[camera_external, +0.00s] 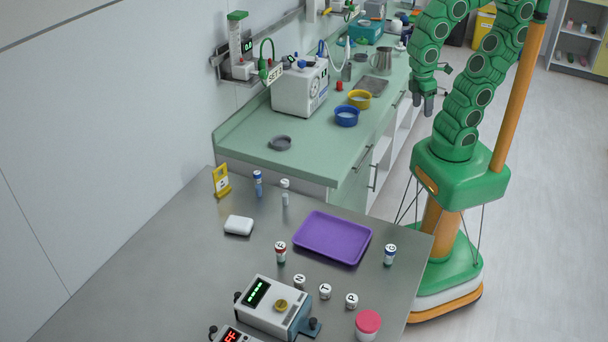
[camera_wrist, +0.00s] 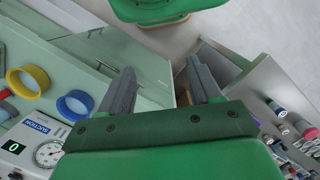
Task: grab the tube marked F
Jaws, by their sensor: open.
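Several small labelled tubes stand on the steel table in the external view. One has a red band and a letter on its cap that may be R or F (camera_external: 281,252). Others are a blue-banded tube (camera_external: 390,255), white caps reading N (camera_external: 299,282), T (camera_external: 325,291) and P (camera_external: 351,300), a blue-capped tube (camera_external: 257,184) and a white-capped tube (camera_external: 285,192). I cannot tell which is marked F. My gripper (camera_external: 424,103) is open and empty, high beside the green counter, away from the tubes. Its spread fingers show in the wrist view (camera_wrist: 161,88), with tubes (camera_wrist: 283,129) at the right edge.
A purple tray (camera_external: 332,237), white case (camera_external: 239,225), yellow stand (camera_external: 221,181), red-lidded jar (camera_external: 367,325) and display device (camera_external: 273,305) share the steel table (camera_external: 170,270). The green counter (camera_external: 300,150) behind holds a blue bowl (camera_external: 347,116) and yellow bowl (camera_external: 360,99).

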